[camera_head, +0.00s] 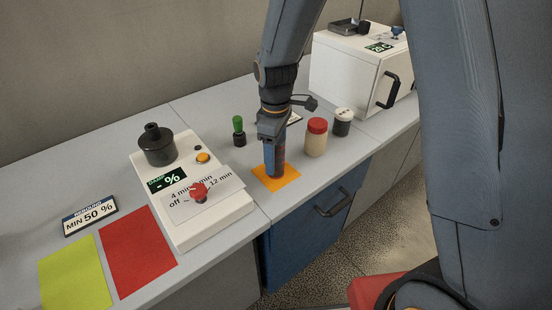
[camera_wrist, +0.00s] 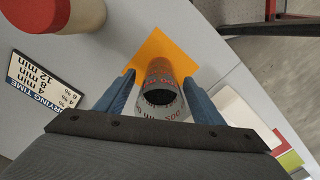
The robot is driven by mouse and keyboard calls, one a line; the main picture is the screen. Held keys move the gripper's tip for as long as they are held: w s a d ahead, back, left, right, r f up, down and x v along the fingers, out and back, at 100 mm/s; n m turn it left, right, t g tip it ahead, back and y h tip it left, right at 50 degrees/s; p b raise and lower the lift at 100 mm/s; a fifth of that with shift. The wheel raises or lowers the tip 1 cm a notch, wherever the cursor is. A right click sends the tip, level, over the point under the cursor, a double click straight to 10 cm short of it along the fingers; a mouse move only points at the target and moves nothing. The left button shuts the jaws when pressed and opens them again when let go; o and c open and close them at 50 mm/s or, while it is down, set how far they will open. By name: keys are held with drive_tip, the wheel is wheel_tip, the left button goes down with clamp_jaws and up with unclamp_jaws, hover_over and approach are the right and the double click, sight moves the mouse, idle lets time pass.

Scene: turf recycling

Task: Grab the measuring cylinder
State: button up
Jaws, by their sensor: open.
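The measuring cylinder (camera_wrist: 160,73) has printed red and dark markings and a dark open mouth. It stands on an orange square (camera_wrist: 158,45) and is seen from above in the wrist view. My gripper (camera_wrist: 160,82) is open, with one blue finger on each side of the cylinder. I cannot tell whether the fingers touch it. In the head view my gripper (camera_head: 273,143) points down over the orange square (camera_head: 290,182), and the finger and cylinder overlap there, so the cylinder is hard to separate.
A red-lidded jar (camera_head: 316,138) and a white-lidded dark jar (camera_head: 342,122) stand to the right. A green-topped small item (camera_head: 239,131) stands at left behind. A white device (camera_head: 228,212) with a black pot (camera_head: 157,146) is further left. A white oven-like box (camera_head: 347,77) stands behind right.

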drive_tip(key=shift+f, duration=1.05)
drive_tip(key=c, duration=1.3)
drive_tip(key=shift+r, duration=0.1)
